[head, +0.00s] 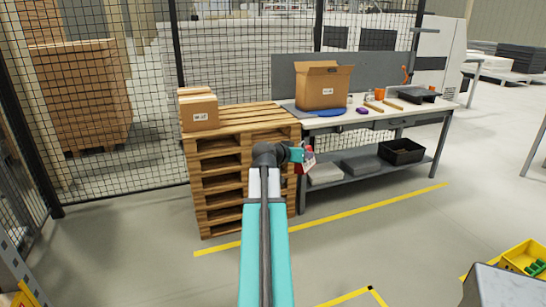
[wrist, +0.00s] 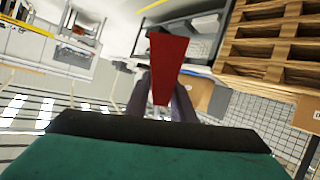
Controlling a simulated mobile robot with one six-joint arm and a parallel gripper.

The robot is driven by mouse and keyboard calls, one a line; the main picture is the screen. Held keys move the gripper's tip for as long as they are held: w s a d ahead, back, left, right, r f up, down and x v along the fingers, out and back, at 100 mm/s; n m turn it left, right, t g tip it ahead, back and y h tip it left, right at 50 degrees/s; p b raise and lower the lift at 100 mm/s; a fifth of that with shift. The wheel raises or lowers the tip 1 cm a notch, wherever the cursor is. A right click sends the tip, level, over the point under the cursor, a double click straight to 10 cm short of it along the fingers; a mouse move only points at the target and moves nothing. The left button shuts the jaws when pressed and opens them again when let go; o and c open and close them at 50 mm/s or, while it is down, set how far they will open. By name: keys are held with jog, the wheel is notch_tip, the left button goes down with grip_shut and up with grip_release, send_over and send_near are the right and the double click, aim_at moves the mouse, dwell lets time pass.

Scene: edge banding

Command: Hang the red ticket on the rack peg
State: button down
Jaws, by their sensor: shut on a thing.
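The red ticket (wrist: 168,68) is between the two dark fingers of my gripper (wrist: 165,98) in the wrist view, standing out beyond the fingertips. In the head view my gripper (head: 304,157) is at the end of my outstretched arm, in front of the pallet stack and the workbench. A small patch of the ticket (head: 309,153), red and white, shows there beside the gripper. The gripper is shut on the ticket and holds it in the air. I cannot make out a rack peg in either view.
A stack of wooden pallets (head: 225,170) bears small cartons (head: 199,112). The workbench (head: 410,112) beside it carries an open cardboard box (head: 322,88) and tools, with a black crate (head: 401,151) on its lower shelf. A yellow bin (head: 524,260) is at lower right. The floor between is clear.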

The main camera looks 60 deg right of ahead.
jog(key=s+d+r+m+g, duration=0.1)
jog(key=s+d+g, duration=0.1)
jog(key=s, duration=0.7)
jog(key=shift+d+r+m, duration=0.2)
jog(key=shift+d+m, duration=0.15)
jog(key=shift+m, duration=0.05)
